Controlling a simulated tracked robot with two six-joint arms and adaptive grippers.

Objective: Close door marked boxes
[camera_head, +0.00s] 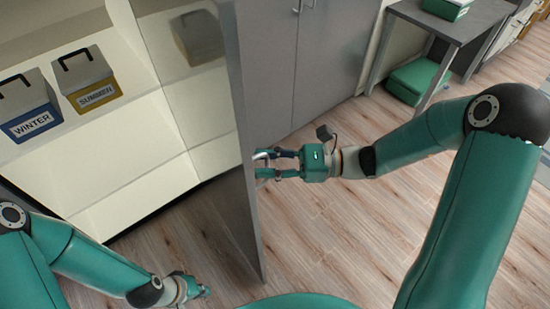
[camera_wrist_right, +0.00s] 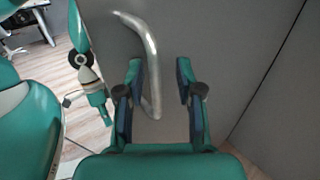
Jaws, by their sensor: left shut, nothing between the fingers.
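The grey cabinet door (camera_head: 243,150) stands open and shows almost edge-on in the head view. Inside the cabinet are a blue box marked WINTER (camera_head: 31,112) and a yellow box marked SUMMER (camera_head: 88,82), both with grey tops and dark handles. My right gripper (camera_head: 262,164) is at the door's outer side. In the right wrist view its fingers (camera_wrist_right: 158,66) are open on either side of the curved metal door handle (camera_wrist_right: 152,60), which lies nearer the left finger. My left gripper (camera_head: 203,291) is shut and empty, low over the floor left of the door.
Grey closed cabinet doors (camera_head: 300,70) stand behind the open door. A grey desk (camera_head: 455,24) with a green box (camera_head: 446,8) on it is at the upper right, with another green box (camera_head: 413,82) below. The wooden floor (camera_head: 340,235) is clear.

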